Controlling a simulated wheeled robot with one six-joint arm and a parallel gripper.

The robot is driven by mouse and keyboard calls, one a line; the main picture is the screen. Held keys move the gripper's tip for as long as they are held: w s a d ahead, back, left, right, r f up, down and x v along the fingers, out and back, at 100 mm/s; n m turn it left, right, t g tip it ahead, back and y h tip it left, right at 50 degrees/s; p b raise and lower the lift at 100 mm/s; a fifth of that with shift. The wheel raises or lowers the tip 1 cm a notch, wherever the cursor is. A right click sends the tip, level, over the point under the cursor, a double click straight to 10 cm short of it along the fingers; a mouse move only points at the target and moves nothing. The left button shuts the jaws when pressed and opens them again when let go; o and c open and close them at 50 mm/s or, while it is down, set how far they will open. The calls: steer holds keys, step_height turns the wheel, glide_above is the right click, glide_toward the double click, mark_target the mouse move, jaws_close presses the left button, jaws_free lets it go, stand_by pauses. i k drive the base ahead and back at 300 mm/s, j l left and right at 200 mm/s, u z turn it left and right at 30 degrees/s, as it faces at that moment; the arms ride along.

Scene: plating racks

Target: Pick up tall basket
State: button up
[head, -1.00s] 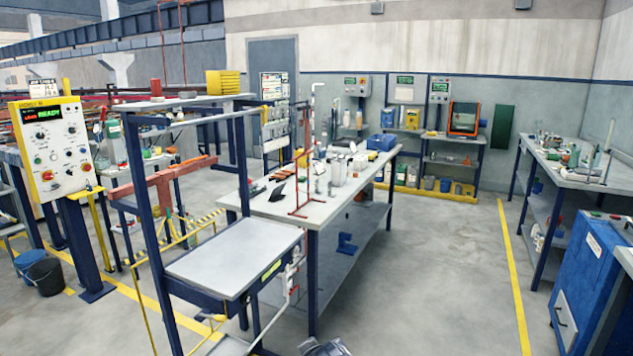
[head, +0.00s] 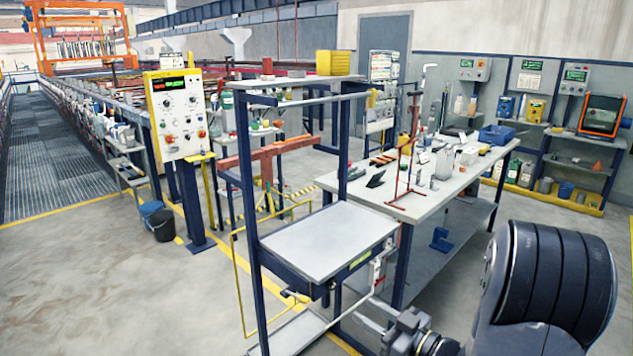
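No thing in the head view is clearly a tall basket. A yellow ribbed bin (head: 334,61) sits on the top shelf of the blue-framed stand, and a blue basket (head: 496,134) sits at the far end of the workbench. I cannot tell whether either is the one named. Parts of my arm, dark and rounded, fill the lower right. My gripper's fingers do not show, and my arm is apart from both containers.
The blue-framed stand (head: 250,220) has a bare grey tray top (head: 330,240). The cluttered workbench (head: 440,190) stands behind it. A control panel (head: 178,115) and buckets (head: 160,222) stand left. Open floor (head: 100,290) lies at front left.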

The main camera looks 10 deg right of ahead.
mark_target(444, 165)
steer(key=i+l, duration=0.5)
steer(key=l, duration=0.15)
steer(key=i+l, duration=0.45)
steer(key=l, duration=0.25)
steer(key=i+l, duration=0.5)
steer(key=l, duration=0.15)
steer(key=i+l, duration=0.45)
steer(key=l, duration=0.2)
steer(key=i+l, duration=0.5)
steer(key=l, duration=0.2)
steer(key=i+l, duration=0.45)
steer(key=l, duration=0.2)
steer(key=z, duration=0.05)
